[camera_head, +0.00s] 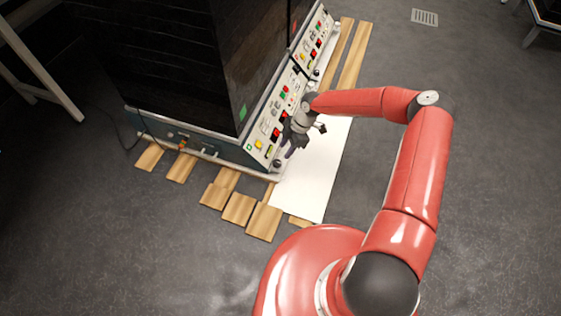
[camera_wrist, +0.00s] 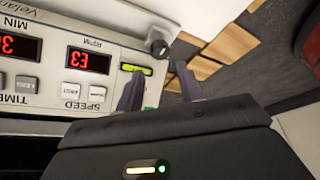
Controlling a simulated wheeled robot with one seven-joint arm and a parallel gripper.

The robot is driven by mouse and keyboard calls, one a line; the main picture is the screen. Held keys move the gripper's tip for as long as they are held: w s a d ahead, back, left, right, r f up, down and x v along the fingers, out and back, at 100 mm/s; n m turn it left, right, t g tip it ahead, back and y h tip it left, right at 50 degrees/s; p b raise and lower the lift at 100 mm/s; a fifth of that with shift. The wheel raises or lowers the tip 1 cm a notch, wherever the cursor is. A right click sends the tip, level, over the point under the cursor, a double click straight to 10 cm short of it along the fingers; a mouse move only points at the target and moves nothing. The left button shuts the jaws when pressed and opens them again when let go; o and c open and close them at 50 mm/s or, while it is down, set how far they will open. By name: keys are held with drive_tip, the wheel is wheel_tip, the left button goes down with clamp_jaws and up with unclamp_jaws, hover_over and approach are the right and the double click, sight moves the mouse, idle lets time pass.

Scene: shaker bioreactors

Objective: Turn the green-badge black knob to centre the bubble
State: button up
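The black knob (camera_wrist: 159,47) is a small dark cylinder at the corner of the control panel, beyond my fingertips in the wrist view. In the head view a dark knob (camera_head: 277,163) shows at the panel's near end. A yellow-green bubble level (camera_wrist: 136,69) lies on the panel beside the knob, partly covered by one finger; its bubble is too small to place surely. My gripper (camera_wrist: 160,72) is open and empty, its two fingers apart and short of the knob. In the head view my gripper (camera_head: 288,153) hangs by the panel. I cannot make out a green badge on the knob.
The panel carries red displays (camera_wrist: 88,61) and several buttons (camera_wrist: 97,93). The dark shaker cabinet (camera_head: 180,60) rises behind it. A white sheet (camera_head: 310,190) and wooden boards (camera_head: 238,208) lie on the floor beside it. The grey floor at the left is open.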

sight(278, 161)
drive_tip(key=x, duration=0.7)
drive_tip(key=shift+a+f+b, duration=0.1)
drive_tip(key=shift+f+b, duration=0.15)
drive_tip(key=shift+b, duration=0.05)
drive_tip(key=c, duration=0.7)
